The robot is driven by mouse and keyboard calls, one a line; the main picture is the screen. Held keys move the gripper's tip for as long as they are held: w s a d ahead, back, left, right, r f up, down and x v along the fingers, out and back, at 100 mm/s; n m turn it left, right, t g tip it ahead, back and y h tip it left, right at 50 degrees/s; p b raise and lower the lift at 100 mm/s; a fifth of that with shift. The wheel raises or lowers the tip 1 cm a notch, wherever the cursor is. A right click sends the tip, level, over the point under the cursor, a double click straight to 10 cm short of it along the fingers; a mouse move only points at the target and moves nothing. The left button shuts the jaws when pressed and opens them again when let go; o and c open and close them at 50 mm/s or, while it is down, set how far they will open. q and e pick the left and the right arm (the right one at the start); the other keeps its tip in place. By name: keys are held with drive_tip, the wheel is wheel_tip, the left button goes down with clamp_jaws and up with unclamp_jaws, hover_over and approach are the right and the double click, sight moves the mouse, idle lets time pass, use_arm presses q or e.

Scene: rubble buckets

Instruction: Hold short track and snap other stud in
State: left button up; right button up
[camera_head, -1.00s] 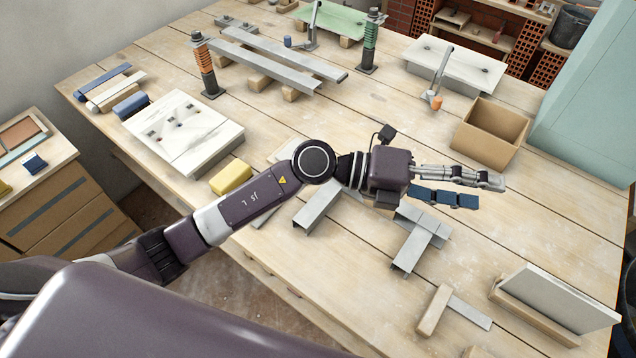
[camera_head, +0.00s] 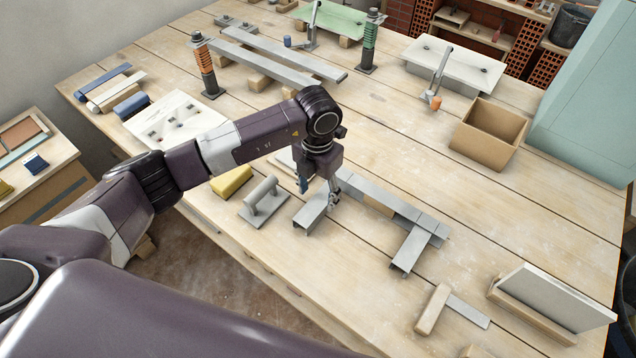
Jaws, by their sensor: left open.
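The short track (camera_head: 427,222) is a grey metal channel lying on the table, running from behind my left gripper down to the right. One short stud (camera_head: 408,252) meets the track's right end and points toward the near edge. The other stud (camera_head: 309,215) lies near the track's left part; its far end is under my gripper, so I cannot tell whether it is seated. My left gripper (camera_head: 318,189) points down, open, with its fingers on either side of that stud's far end. Contact is unclear. My right gripper is not in view.
A grey-handled trowel (camera_head: 264,200) and a yellow sponge-like block (camera_head: 231,181) lie left of the stud. A wooden-handled tool (camera_head: 433,309) and a board in a wooden holder (camera_head: 551,297) are at right. A cardboard box (camera_head: 489,134) stands behind. The table's middle right is clear.

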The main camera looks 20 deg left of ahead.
sight(318, 203)
use_arm(q)
drive_tip(key=shift+f+p, duration=0.35)
drive_tip(key=shift+f, duration=1.85)
drive_tip(key=c, duration=1.3)
drive_tip(key=o, duration=1.3)
